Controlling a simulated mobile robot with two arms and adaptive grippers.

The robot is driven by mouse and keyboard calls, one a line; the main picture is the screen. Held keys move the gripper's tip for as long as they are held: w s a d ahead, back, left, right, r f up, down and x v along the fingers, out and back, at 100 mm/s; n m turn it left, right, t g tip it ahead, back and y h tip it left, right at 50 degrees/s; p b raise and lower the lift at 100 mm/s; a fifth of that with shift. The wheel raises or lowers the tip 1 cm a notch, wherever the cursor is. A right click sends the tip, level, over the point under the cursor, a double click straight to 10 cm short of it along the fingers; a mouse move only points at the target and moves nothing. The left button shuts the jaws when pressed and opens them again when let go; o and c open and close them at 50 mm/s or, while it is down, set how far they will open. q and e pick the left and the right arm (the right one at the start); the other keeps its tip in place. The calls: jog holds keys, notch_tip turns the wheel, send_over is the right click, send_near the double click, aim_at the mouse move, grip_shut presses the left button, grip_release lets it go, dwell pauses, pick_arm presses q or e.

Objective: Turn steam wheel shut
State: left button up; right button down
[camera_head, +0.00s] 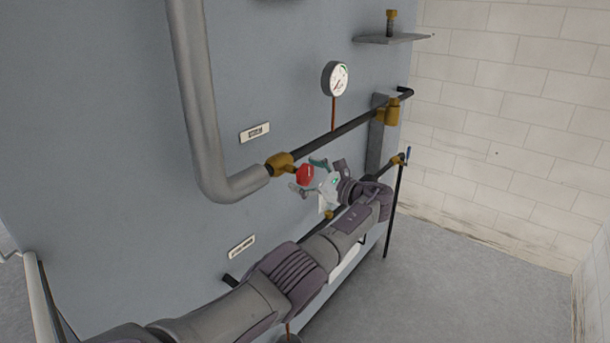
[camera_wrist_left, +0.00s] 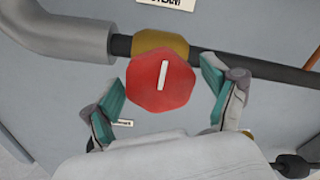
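The red steam wheel (camera_head: 304,174) sits on a brass valve (camera_head: 281,164) in the dark pipe, below and right of the steam label (camera_head: 255,132). In the left wrist view the wheel (camera_wrist_left: 161,82) faces me and bears a white bar, tilted slightly off upright. My left gripper (camera_head: 306,177) is at the wheel; in the left wrist view its teal-padded fingers (camera_wrist_left: 165,92) are spread, one on each side of it. Whether either touches is unclear. My right gripper is out of view.
A thick grey pipe (camera_head: 196,100) bends into the valve from the left. A pressure gauge (camera_head: 336,79) stands above the dark pipe (camera_head: 345,130). A second brass valve (camera_head: 388,113) is farther right. A lower pipe has a blue-handled valve (camera_head: 404,158). The floor at right (camera_head: 450,270) is clear.

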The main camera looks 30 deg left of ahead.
pick_arm(q)
jog(key=shift+d, duration=0.2)
jog(key=s+d, duration=0.1)
jog(key=d, duration=1)
jog(key=shift+d, duration=0.35)
